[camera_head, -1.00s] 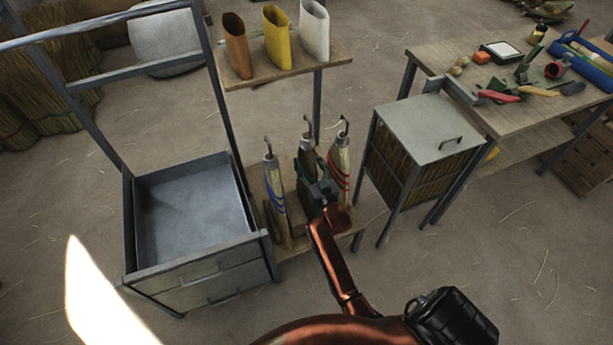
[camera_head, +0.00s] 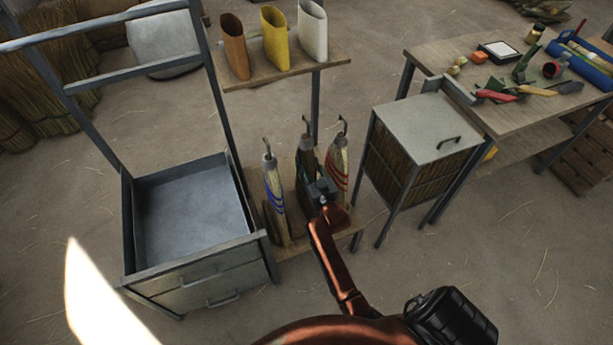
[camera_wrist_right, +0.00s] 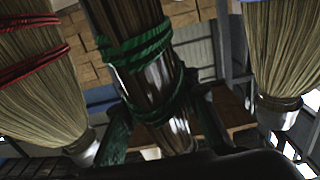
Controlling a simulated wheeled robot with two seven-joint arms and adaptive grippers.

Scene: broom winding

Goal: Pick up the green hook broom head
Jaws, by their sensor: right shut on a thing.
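Three hooked broom heads stand upright in a row on the low shelf. The blue-banded one (camera_head: 273,187) is on the left and the red-banded one (camera_head: 337,163) on the right. The green-banded broom head (camera_head: 307,156) is in the middle, partly hidden by my right gripper. In the right wrist view the green-banded broom head (camera_wrist_right: 140,48) is between the fingers of my right gripper (camera_wrist_right: 160,130), its green cords just above the fingers. My right gripper (camera_head: 317,190) is shut on it. My left gripper is not in view.
The red and blue broom heads stand close on either side. An upper shelf (camera_head: 285,68) with brown, yellow and white sleeves is behind. A metal tray cabinet (camera_head: 190,215) is left. A lidded box (camera_head: 425,125) and a cluttered workbench (camera_head: 475,50) are right.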

